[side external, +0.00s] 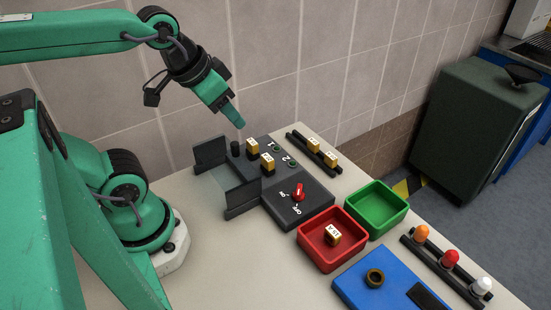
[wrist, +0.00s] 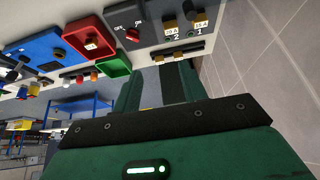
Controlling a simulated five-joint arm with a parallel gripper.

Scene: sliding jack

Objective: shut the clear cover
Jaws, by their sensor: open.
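The clear cover (side external: 226,178) is at the left side of the dark switch panel (side external: 303,208) in the side view, between two dark end pieces. It is see-through and its exact tilt is hard to tell. The jacks and the red switch (side external: 298,192) on the panel are uncovered. My gripper (side external: 237,121) is above the panel's far edge, pointing down to the right and apart from the cover. In the wrist view my gripper (wrist: 155,82) has its two fingers spread with nothing between them. The cover is not discernible there.
Gold plugs (side external: 267,162) and a black post (side external: 235,149) stand up from the panel. A plug rack (side external: 314,151) is behind it. A red tray (side external: 316,255), a green tray (side external: 360,226) and a blue box (side external: 352,292) lie to the right.

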